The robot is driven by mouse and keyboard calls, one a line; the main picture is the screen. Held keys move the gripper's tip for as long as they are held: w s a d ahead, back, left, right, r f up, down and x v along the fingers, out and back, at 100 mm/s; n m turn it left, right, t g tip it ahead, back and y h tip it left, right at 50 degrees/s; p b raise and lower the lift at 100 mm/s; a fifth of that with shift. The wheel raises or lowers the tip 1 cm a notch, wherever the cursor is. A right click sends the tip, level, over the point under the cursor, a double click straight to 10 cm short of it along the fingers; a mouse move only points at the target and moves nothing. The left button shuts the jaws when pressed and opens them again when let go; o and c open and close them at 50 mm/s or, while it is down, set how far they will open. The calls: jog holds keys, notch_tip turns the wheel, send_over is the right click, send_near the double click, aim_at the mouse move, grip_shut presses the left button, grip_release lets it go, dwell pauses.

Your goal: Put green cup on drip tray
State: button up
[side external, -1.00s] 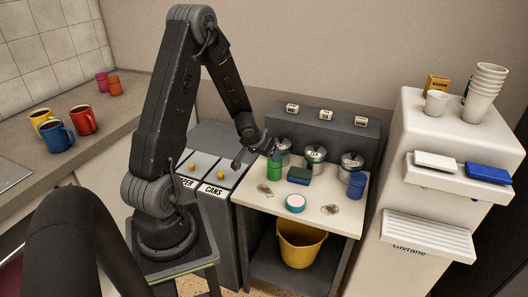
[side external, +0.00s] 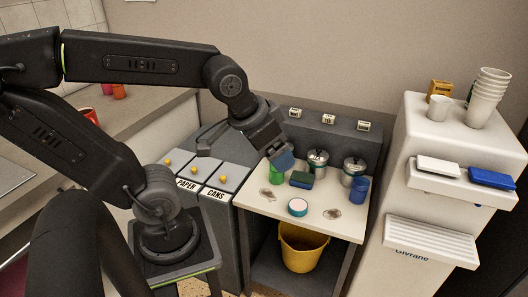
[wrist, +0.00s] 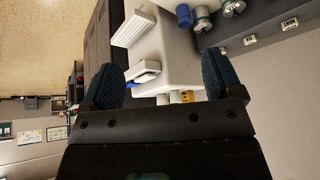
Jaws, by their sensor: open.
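The green cup (side external: 277,176) stands on the cream top of the small cabinet, at its back left in the side view. My gripper (side external: 284,160) is open and empty, with a blue-padded finger overlapping the cup's upper part in that view; I cannot tell whether they touch. In the wrist view my gripper (wrist: 162,78) has its fingers wide apart with no green cup between them. The drip tray (side external: 432,238) is a white slatted ledge low on the white dispenser. It also shows in the wrist view (wrist: 132,28), and looks empty.
A round white-topped tin (side external: 297,207) sits in front. A shelf above the tray holds a white block (side external: 438,165) and a blue block (side external: 492,178).

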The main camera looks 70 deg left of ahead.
jog(key=shift+o, duration=0.4)
jog(key=shift+s+d+r+m+h, duration=0.15)
jog(key=shift+s+d+m+h, duration=0.1)
jog(key=shift+s+d, duration=0.35)
jog(key=shift+s+d+r+m+h, duration=0.15)
jog(key=shift+s+d+h, duration=0.1)
jog(key=shift+s+d, duration=0.3)
jog(key=shift+a, duration=0.15)
